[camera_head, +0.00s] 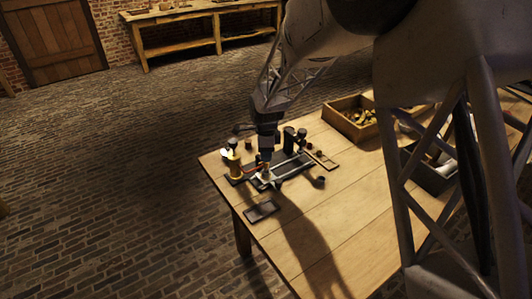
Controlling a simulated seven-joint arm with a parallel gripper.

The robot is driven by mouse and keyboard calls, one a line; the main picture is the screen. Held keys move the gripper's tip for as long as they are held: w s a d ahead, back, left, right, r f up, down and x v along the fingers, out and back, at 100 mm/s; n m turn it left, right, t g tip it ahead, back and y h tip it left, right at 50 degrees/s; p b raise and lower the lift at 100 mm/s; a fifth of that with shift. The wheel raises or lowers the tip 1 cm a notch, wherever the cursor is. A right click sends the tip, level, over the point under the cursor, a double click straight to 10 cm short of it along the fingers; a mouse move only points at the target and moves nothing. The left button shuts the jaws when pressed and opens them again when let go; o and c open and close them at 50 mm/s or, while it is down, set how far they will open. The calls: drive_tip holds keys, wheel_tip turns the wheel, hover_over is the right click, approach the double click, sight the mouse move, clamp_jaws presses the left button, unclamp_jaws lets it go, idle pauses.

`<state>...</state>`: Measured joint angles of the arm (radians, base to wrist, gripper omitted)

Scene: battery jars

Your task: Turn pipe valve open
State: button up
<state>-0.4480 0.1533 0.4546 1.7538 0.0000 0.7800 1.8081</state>
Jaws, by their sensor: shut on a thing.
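The pipe assembly is a small dark base plate with pale pipes (288,167) on it, near the left end of the wooden table. My gripper (266,160) points down over this plate. It is shut on the pipe valve (266,174), a small brass-coloured piece standing among the pipes. The fingers and the valve's handle are too small and dark to tell apart, so I cannot tell the handle's angle. A brass fitting with a bright top (233,164) stands left of my gripper. Dark cylinders (290,139) stand just right of it.
A dark flat tray (262,211) lies in front of the plate. A small dark cup (319,182) stands to the right. A wooden box (349,119) of brass parts and a dark bin (432,173) stand farther right. The front middle of the table (330,225) is clear.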

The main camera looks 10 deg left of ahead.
idle(0.3)
drive_tip(key=o, duration=0.9)
drive_tip(key=shift+r, duration=0.15)
drive_tip(key=shift+r, duration=3.75)
